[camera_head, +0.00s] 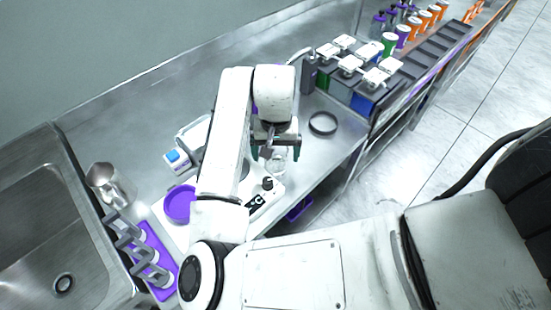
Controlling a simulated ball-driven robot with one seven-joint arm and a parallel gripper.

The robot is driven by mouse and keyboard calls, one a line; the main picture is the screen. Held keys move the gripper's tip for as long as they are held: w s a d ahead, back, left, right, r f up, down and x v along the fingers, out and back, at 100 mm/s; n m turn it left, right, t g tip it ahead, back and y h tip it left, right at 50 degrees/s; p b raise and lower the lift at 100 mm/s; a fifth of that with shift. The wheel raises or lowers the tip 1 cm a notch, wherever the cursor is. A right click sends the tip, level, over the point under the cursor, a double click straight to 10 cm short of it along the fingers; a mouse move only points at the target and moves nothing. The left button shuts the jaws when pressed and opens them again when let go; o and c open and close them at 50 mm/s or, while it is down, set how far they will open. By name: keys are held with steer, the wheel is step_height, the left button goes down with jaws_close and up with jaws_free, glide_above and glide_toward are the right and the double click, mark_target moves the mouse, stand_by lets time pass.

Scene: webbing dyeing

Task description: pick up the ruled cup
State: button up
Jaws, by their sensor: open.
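A clear cup (278,167), which looks like the ruled cup, stands just below my gripper, by the white device with a dark panel (256,204). Its ruling is too small to make out. My gripper (275,152) is open, with its dark fingers over the cup's upper part, one on either side in the picture. I cannot tell whether they touch it. The gripper and wrist hide the cup's top.
A black ring-shaped dish (322,123) lies on the steel counter to the right. Lidded containers (363,97) stand behind it. At left are a purple dish (180,204), a metal jug (104,180), a purple tray (152,262) with grey pieces, and a sink (40,235).

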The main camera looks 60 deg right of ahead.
steer(key=c, duration=1.2)
steer(key=shift+r, duration=0.2)
steer(key=shift+r, duration=1)
steer(key=shift+s+d+r+p, duration=0.2)
steer(key=shift+s+d+r, duration=0.35)
steer(key=shift+s+r, duration=1.45)
steer(key=shift+s+d+r+p, duration=0.15)
steer(key=shift+s+d+r, duration=0.45)
steer(key=shift+s+r, duration=1.45)
steer(key=shift+s+d+r+p, duration=0.2)
steer(key=shift+s+d+r, duration=0.35)
steer(key=shift+s+r, duration=1.45)
